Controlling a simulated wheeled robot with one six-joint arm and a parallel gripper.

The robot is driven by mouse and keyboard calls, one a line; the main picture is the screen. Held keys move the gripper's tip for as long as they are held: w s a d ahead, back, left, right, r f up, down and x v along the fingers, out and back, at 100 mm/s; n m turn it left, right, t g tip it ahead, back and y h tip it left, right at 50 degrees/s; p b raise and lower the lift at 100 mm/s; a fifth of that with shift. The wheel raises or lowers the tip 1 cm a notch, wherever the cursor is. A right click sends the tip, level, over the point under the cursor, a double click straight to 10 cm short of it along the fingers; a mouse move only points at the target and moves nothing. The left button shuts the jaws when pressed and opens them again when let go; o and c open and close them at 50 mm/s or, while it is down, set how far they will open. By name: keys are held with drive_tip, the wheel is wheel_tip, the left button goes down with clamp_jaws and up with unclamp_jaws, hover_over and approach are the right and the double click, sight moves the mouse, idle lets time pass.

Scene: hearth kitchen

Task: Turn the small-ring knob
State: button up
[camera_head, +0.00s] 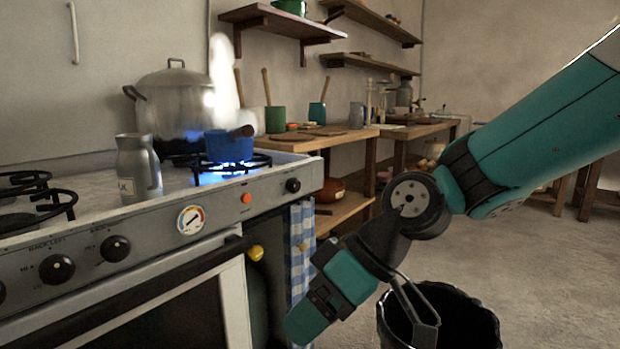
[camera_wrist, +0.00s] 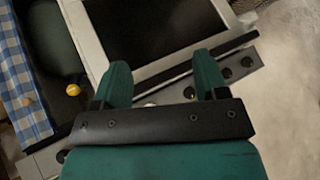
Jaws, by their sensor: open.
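The stove front carries several black knobs. One black knob (camera_head: 292,185) sits alone at the right end of the panel, below the lit burner under a blue pan (camera_head: 229,146); its label is unreadable. Two more knobs (camera_head: 57,268) and (camera_head: 115,248) are at the left, with a cut-off one at the frame edge. I cannot tell by label which is the small-ring knob. My gripper (camera_head: 306,322) is open and empty, low in front of the stove, apart from the panel.
A dial gauge (camera_head: 191,220) and orange button (camera_head: 246,198) sit on the panel. A steaming large pot (camera_head: 176,98) and metal jar (camera_head: 138,168) stand on top. A checked cloth (camera_head: 302,245) hangs right of the stove; a black bin (camera_head: 463,318) stands below my arm.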

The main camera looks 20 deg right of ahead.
drive_tip(key=w+d+r+t+y+p, duration=0.1)
drive_tip(key=w+d+r+t+y, duration=0.1)
drive_tip(key=w, duration=0.4)
drive_tip(key=w+d+r+t+y+p, duration=0.1)
drive_tip(key=w+d+t+p, duration=0.1)
drive_tip(key=w, duration=0.5)
drive_tip(key=m+t+p, duration=0.2)
drive_tip(key=m+t, duration=0.1)
drive_tip(key=t, duration=0.6)
approach(298, 186)
drive_tip(key=p+x, duration=0.1)
drive_tip(key=x, duration=0.8)
drive_tip(key=shift+a, duration=0.15)
drive_tip(key=c, duration=0.9)
